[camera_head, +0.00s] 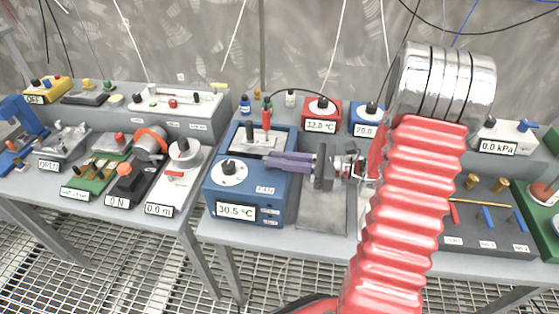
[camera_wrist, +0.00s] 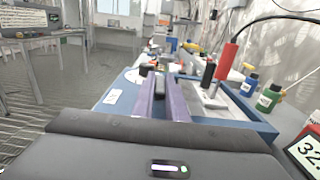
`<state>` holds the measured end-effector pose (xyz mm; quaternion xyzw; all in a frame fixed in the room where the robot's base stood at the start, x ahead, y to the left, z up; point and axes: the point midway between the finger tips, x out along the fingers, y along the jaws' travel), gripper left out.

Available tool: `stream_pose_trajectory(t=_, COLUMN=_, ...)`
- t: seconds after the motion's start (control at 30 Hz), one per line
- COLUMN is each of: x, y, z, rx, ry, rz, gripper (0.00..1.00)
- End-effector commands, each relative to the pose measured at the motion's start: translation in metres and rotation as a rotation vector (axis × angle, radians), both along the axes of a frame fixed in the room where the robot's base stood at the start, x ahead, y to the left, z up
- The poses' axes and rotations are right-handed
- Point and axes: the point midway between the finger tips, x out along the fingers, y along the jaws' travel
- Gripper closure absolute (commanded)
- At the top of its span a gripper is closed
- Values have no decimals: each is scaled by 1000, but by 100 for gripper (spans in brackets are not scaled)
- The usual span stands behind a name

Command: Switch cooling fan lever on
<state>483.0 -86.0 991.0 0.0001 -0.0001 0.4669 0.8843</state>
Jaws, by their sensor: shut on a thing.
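A blue device (camera_head: 277,209) with a 30.5 °C display, a black knob on a white dial (camera_head: 229,172) and small front labels stands on the table in the head view. My gripper (camera_head: 270,161) reaches in from the right with its purple fingers over the top of this device. In the wrist view my gripper (camera_wrist: 163,82) points along the blue device's rim (camera_wrist: 240,112), its fingers close together with a narrow gap.
A red-handled probe (camera_head: 266,118) on a black cable and a black-handled piece (camera_head: 249,131) stand in the device's tray, close beyond my fingers. Small bottles (camera_wrist: 268,97) and a red 32.0 °C unit (camera_head: 321,112) stand behind. A grey plate (camera_head: 322,208) lies right of the device.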

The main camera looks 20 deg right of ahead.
Motion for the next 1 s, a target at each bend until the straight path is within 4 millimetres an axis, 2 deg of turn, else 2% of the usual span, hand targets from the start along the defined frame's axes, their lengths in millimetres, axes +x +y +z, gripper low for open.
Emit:
stream_pose_trajectory(t=0.37, x=1, y=-2, z=0, rx=-1, ry=-2, rz=16, gripper=100)
stream_pose_trajectory(t=0.4, x=1, y=-2, z=0, rx=-1, ry=-2, rz=16, gripper=85)
stream_pose_trajectory(t=0.63, x=1, y=-1, z=0, rx=-1, ry=-1, rz=17, gripper=69)
stream_pose_trajectory(t=1.0, x=-1, y=-5, z=0, rx=0, ry=0, rz=17, gripper=69)
